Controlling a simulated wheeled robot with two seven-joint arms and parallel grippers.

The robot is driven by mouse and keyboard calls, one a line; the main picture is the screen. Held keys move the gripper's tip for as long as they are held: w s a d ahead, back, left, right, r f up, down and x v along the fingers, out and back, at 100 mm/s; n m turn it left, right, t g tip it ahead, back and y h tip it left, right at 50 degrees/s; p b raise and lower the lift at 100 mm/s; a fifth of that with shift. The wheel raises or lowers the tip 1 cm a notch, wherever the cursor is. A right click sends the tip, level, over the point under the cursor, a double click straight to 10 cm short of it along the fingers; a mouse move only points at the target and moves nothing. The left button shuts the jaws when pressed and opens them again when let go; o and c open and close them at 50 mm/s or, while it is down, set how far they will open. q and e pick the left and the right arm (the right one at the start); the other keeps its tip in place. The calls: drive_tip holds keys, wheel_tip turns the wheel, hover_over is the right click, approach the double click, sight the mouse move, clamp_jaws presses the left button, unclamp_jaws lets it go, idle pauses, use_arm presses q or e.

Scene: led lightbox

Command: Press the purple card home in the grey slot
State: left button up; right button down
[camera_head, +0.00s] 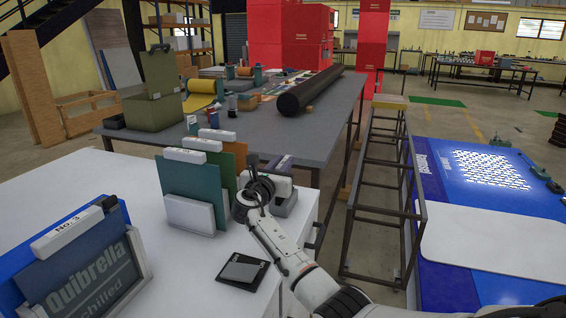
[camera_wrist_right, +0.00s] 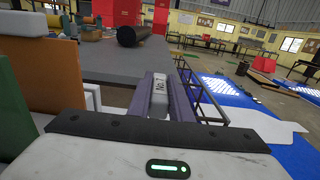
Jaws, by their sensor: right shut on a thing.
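The grey slot (camera_head: 287,202) is a low block around the card's foot. How deep the card sits is hidden by my gripper. My right gripper (camera_head: 262,187) is at the card, shut on it. My left gripper is not in view.
Green (camera_head: 196,185) and orange (camera_head: 222,166) cards stand in holders just left of my right gripper. A large dark sign (camera_head: 85,270) stands at the front left. A small black-and-grey square (camera_head: 243,270) lies near the white table's edge. A grey table (camera_head: 300,146) is behind.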

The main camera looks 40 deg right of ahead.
drive_tip(key=shift+f, duration=0.25)
drive_tip(key=c, duration=1.5)
unclamp_jaws()
drive_tip(key=shift+c, duration=0.2)
